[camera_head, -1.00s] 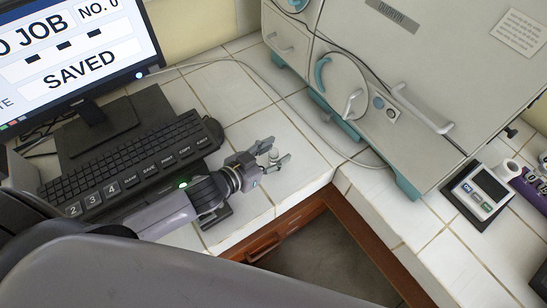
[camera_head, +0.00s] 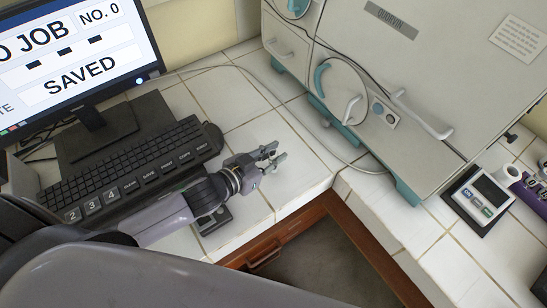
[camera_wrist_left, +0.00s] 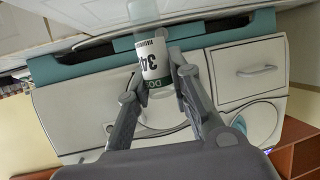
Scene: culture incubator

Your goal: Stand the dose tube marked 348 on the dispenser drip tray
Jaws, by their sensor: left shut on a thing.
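The dose tube (camera_wrist_left: 153,58) shows in the left wrist view, with a white label reading "34" and a partly hidden last digit, a green band with "DO" and a clear end. My left gripper (camera_wrist_left: 157,76) is shut on it, with one finger on each side. In the head view my left gripper (camera_head: 270,152) is above the white tiled counter, beyond the right end of the keyboard; the tube is too small to make out there. I cannot identify the dispenser drip tray in these views. My right gripper is not in view.
A large incubator (camera_head: 435,70) with teal trim stands behind. A keyboard (camera_head: 135,165) and monitor (camera_head: 80,60) are at the left. A small device with a display (camera_head: 482,196) and a purple item (camera_head: 530,198) are at the right.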

